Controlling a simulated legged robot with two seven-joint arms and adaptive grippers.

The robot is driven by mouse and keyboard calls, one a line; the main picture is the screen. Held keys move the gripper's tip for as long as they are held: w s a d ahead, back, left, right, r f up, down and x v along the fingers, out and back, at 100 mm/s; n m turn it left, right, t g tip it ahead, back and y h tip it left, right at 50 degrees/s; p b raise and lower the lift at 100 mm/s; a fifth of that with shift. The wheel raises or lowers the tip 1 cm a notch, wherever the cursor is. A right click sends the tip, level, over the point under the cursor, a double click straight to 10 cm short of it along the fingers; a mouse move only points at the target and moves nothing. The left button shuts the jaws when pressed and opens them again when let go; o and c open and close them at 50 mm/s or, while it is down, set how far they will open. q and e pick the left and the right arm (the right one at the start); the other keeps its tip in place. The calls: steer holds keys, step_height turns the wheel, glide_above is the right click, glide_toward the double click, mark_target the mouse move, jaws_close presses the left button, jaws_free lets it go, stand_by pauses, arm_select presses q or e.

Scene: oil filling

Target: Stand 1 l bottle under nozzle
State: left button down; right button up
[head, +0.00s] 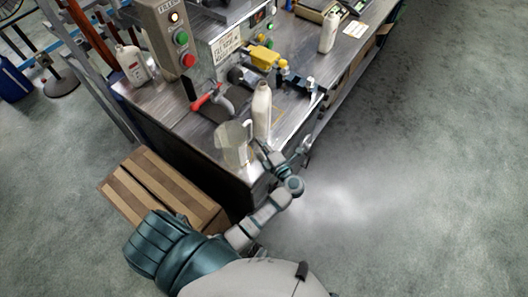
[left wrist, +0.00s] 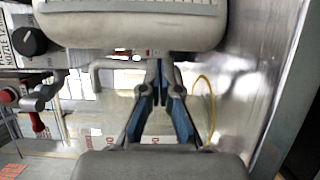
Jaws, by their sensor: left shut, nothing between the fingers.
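A tall white bottle (head: 261,112) stands upright on the metal bench near its front corner. A clear jug (head: 233,146) stands just left of it. My left gripper (head: 268,152) is by the front edge of the bench, close to both. In the left wrist view its fingers (left wrist: 158,66) meet at the tips and hold nothing. A large pale body (left wrist: 130,22) with a ribbed panel fills the top of that view; I cannot tell what it is. The nozzle cannot be told clearly from the fittings behind the bottle. My right gripper is not in view.
A control box (head: 172,32) with green and red buttons and a red-handled valve (head: 208,97) are behind. Another white bottle (head: 328,32) stands at the far right of the bench, a white canister (head: 132,66) at left. A cardboard box (head: 165,190) is on the floor.

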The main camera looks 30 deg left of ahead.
mark_target(262, 132)
arm_select(q)
steer(key=shift+w+a+f, duration=0.1)
steer(key=shift+w+a, duration=0.15)
steer(key=shift+w, duration=0.5)
steer(key=shift+a, duration=0.15)
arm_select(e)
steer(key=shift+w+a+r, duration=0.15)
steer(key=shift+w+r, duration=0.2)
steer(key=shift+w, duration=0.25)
arm_select(q)
steer(key=shift+w, duration=0.15)
steer(key=shift+w+a, duration=0.1)
steer(key=shift+w, duration=0.25)
steer(key=shift+w+a, duration=0.15)
steer(key=shift+w, duration=0.55)
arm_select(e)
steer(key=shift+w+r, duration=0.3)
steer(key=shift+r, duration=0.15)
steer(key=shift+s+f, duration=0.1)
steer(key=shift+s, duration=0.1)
